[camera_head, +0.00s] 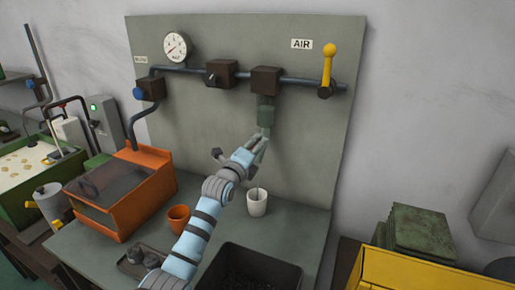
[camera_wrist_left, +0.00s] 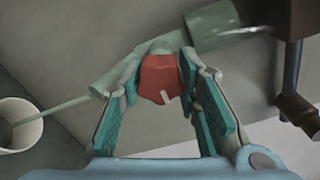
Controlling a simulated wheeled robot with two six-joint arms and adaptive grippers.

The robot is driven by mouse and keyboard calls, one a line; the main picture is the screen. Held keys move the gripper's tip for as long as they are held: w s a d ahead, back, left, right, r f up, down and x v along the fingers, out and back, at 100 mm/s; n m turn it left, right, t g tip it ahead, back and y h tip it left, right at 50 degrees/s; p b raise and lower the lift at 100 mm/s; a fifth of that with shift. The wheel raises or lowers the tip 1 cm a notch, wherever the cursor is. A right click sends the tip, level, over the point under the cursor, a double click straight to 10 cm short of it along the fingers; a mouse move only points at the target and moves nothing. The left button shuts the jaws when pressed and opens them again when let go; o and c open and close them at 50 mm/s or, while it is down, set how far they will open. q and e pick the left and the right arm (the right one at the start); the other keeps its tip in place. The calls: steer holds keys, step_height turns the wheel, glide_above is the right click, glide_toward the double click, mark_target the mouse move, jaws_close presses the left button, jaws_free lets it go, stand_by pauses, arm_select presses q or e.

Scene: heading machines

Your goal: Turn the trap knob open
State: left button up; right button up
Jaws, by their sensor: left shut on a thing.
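The trap (camera_head: 265,114) is a grey-green cylinder hanging under a dark block on the air pipe; its body also shows in the left wrist view (camera_wrist_left: 215,27). The trap knob (camera_wrist_left: 159,76) is red with a pale mark on its lower edge, and sits low on the trap. My left gripper (camera_head: 259,146) is at the lower end of the trap. In the wrist view the teal-padded fingers of this gripper (camera_wrist_left: 160,80) stand on both sides of the knob, shut on it. The knob is hidden in the head view. My right gripper is not in view.
A white cup (camera_head: 257,205) stands below, with a thin tube reaching into it. The board also carries a gauge (camera_head: 175,46), a yellow-handled valve (camera_head: 328,68) and a blue-knobbed valve (camera_head: 150,89). An orange cup (camera_head: 179,217) and dark bin (camera_head: 252,270) are nearby.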

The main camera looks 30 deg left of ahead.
arm_select(q)
steer(key=shift+r, duration=0.1)
steer(key=o, duration=1.2)
steer(key=shift+d, duration=0.15)
steer(key=s, duration=1.2)
steer(key=shift+d, duration=0.35)
steer(key=shift+w, duration=0.1)
